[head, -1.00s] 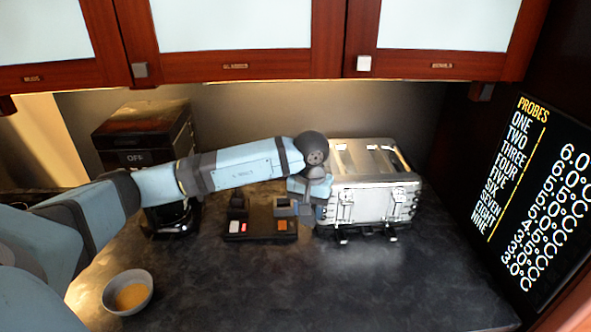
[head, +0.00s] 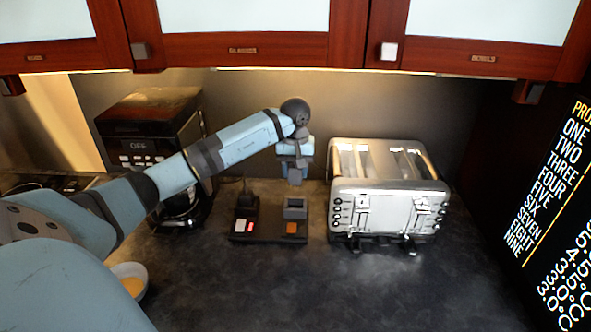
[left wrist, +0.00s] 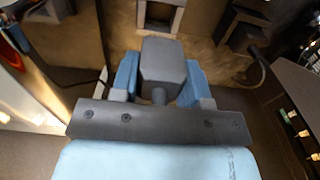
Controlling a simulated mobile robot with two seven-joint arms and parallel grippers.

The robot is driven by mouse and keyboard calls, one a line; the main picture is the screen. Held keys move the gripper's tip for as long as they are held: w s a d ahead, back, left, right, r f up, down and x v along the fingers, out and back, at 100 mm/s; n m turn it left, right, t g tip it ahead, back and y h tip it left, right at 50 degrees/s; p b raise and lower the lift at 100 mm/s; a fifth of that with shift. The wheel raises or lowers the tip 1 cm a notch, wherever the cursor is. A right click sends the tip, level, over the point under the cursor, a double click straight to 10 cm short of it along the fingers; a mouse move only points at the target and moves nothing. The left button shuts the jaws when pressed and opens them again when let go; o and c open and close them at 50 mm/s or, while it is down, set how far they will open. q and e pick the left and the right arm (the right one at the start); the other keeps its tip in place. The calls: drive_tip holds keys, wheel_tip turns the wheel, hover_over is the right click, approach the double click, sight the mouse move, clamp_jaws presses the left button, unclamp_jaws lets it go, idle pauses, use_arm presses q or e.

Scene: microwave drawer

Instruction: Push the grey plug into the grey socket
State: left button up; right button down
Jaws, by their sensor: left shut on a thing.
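The grey plug (head: 294,178) is held between the blue fingers of my left gripper (head: 295,164), which is shut on it. In the left wrist view the plug (left wrist: 163,62) is a grey block between the fingers. The grey socket (head: 295,205) is an open-topped grey box on a black base, beside an orange label. In the head view the plug appears above the socket, apart from it. The socket also shows in the left wrist view (left wrist: 143,14), at the top edge, partly cut off. My right gripper is not in view.
A dark socket (head: 246,203) with a black cord stands left of the grey one on the black base (head: 268,237). A silver toaster (head: 385,195) stands to the right and a black coffee machine (head: 150,130) to the left.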

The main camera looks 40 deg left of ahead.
sight(295, 184)
use_arm(q)
drive_tip(key=shift+f+b, duration=1.75)
drive_tip(key=shift+f, duration=1.1)
drive_tip(key=shift+b, duration=0.6)
drive_tip(key=shift+f+b, duration=1.5)
drive_tip(key=shift+f, duration=0.7)
drive_tip(key=o, duration=1)
